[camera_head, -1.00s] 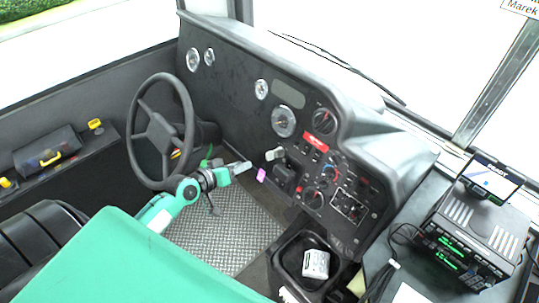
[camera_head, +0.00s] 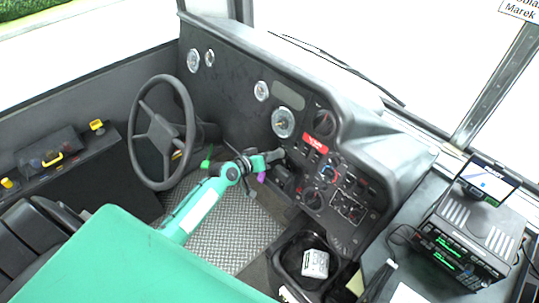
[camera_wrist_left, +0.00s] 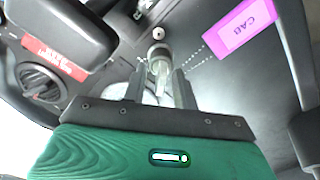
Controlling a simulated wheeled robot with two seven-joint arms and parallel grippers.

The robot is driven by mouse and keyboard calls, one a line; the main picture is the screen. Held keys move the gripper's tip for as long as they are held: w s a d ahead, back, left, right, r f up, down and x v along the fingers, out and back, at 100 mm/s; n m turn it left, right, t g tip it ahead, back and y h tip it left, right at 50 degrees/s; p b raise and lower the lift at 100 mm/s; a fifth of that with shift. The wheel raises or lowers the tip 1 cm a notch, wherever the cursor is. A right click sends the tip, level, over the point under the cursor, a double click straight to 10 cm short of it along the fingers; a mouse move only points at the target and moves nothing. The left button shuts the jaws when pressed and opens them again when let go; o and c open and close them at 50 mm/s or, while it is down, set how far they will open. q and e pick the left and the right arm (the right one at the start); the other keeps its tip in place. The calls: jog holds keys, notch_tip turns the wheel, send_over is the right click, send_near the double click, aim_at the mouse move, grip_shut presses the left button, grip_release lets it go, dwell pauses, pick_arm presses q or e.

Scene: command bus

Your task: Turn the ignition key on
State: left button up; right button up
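In the left wrist view, a pale metallic key (camera_wrist_left: 161,70) stands in the round ignition lock (camera_wrist_left: 158,50) on the dark panel. My left gripper (camera_wrist_left: 160,84) has its two grey fingers on either side of the key, with gaps showing between the fingers and the key. In the head view, my left gripper (camera_head: 277,155) is at the lower dashboard, right of the steering wheel, and hides the key. A purple tag marked CAB (camera_wrist_left: 245,27) lies beside the lock; it also shows in the head view (camera_head: 261,177). My right gripper is not in view.
The steering wheel (camera_head: 160,132) is left of my arm. The dashboard (camera_head: 235,84) carries gauges, a red label (camera_head: 317,145) and several knobs. In the wrist view, a dark overhanging block (camera_wrist_left: 65,25) is close at the upper left. A bin (camera_head: 286,256) holds a white item.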

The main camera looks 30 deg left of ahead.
pick_arm(q)
jog(key=shift+w, duration=0.1)
jog(key=shift+c, duration=0.4)
grip_shut()
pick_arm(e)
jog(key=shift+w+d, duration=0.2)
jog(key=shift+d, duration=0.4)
